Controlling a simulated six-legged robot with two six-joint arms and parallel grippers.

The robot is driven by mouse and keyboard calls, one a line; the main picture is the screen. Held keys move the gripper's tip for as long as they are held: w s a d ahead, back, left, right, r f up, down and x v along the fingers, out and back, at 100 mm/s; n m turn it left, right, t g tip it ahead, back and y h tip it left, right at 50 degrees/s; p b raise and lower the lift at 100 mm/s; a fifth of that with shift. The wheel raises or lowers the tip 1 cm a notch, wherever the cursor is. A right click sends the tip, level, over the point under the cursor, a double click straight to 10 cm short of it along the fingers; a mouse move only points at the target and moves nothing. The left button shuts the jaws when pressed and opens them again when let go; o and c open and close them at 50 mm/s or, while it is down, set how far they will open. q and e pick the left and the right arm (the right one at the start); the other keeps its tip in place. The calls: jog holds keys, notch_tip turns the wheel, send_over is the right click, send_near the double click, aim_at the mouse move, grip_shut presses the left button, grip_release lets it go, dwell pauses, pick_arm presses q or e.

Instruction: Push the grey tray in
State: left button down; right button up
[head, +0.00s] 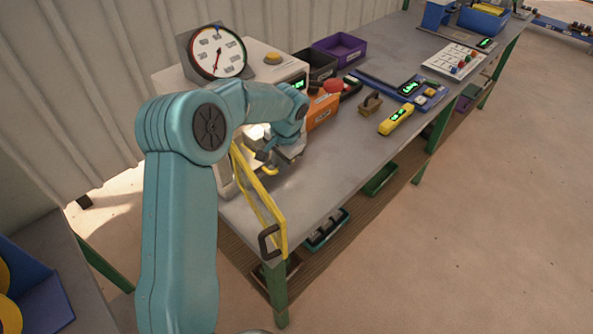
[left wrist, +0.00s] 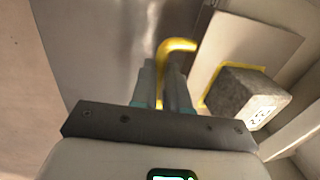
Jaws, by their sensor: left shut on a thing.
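The grey tray (left wrist: 245,42) shows in the left wrist view as a pale flat plate with a yellow outline on it. A rough grey block (left wrist: 248,95) with a white label sits at that outline. A yellow hooked handle (left wrist: 180,46) rises between the fingers of my left gripper (left wrist: 164,78), which is shut on it. In the head view my left gripper (head: 270,164) is at the front of the press (head: 262,72), beside its open yellow-framed door (head: 262,205). My left arm hides most of the tray there. My right gripper is not in view.
A dial gauge (head: 217,52) stands on the press. An orange box (head: 322,110), a purple bin (head: 340,48), a wooden-handled stamp (head: 370,103) and a yellow device (head: 396,119) are on the bench to the right. The bench top in front of them is clear.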

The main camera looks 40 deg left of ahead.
pick_arm(q)
jog(key=shift+w+a+r+p, duration=0.1)
jog(key=shift+w+a+p, duration=0.1)
jog(key=shift+a, duration=0.9)
jog(key=shift+w+a+p, duration=0.1)
jog(key=shift+a+p, duration=0.05)
jog(key=shift+a, duration=0.9)
jog(key=c, duration=1.4)
grip_release()
jog(key=shift+d, duration=0.1)
